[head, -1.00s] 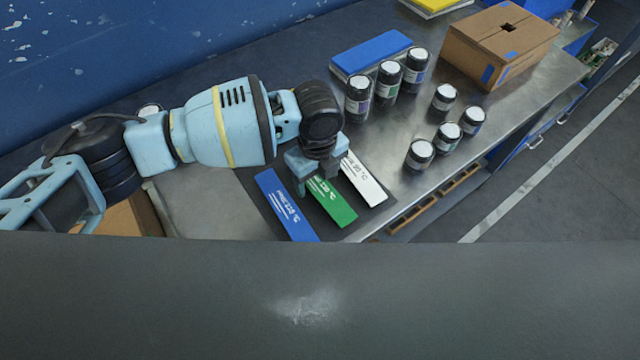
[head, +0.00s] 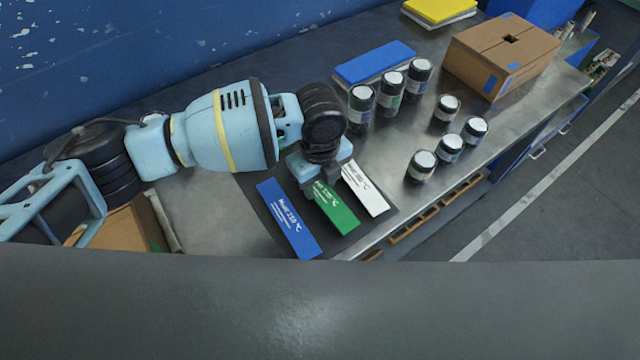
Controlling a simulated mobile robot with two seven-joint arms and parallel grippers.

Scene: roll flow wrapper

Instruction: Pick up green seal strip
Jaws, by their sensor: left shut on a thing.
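The green seal strip (head: 338,212) lies between a blue strip (head: 288,220) and a white strip (head: 364,188) on a dark mat (head: 268,213) on the metal bench. My left gripper (head: 312,190) is over the far end of the green strip and shut on it. The fingers and wrist partly hide that end. I cannot tell whether the strip is lifted off the mat. My right gripper is not in view.
Several black jars with white lids (head: 448,147) stand right of the strips. A blue pad (head: 374,62) lies behind them. A cardboard box (head: 503,58) stands at the back right. The bench's front edge (head: 440,188) is close to the mat.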

